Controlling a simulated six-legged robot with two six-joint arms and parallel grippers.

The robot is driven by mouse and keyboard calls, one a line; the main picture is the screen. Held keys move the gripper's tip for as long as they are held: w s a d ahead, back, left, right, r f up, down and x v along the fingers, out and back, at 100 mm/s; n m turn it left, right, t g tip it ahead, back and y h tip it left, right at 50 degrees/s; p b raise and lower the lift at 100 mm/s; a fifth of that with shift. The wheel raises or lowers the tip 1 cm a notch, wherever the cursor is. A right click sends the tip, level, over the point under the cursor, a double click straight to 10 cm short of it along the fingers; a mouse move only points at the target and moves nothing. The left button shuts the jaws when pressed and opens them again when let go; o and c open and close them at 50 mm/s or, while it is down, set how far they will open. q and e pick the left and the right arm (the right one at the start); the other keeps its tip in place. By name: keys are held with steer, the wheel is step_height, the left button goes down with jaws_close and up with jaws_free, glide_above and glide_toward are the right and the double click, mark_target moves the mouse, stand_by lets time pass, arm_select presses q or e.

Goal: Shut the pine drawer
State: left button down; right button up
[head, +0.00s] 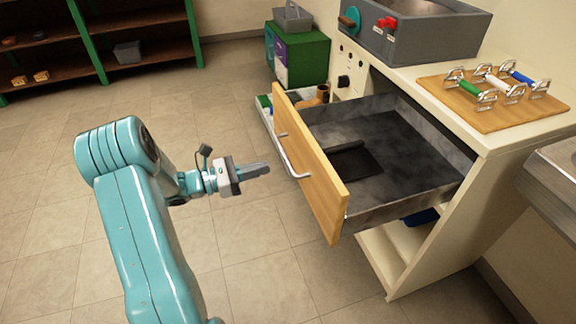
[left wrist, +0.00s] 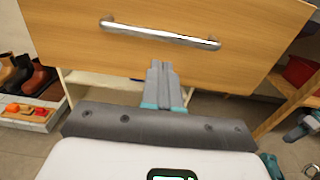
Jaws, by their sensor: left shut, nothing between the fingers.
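The pine drawer (head: 310,178) is pulled far out of the cream cabinet (head: 365,95). It has a light wood front with a metal bar handle (head: 291,157) and a grey inside. A dark flat patch (head: 354,162) shows on its floor. My left gripper (head: 266,169) is shut and empty, just in front of the drawer front and near the handle. In the left wrist view the shut fingertips (left wrist: 160,66) point at the drawer front (left wrist: 250,30), below the handle (left wrist: 160,35); I cannot tell if they touch.
A wooden board (head: 495,100) with several clamp-like pieces lies on the cabinet top, beside a grey unit (head: 415,30). A green box unit (head: 300,55) stands behind. Boots (left wrist: 35,78) and a low tray (left wrist: 28,113) are beside the cabinet. The floor at left is clear.

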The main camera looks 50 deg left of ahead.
mark_target(298, 160)
arm_select(q)
steer(key=b+x, duration=0.1)
steer(key=x, duration=0.6)
steer(key=shift+w+d, duration=0.15)
steer(key=shift+w, duration=0.05)
arm_select(e)
steer(key=shift+x, duration=0.75)
steer(key=shift+s+d, duration=0.1)
steer(key=shift+s, duration=0.05)
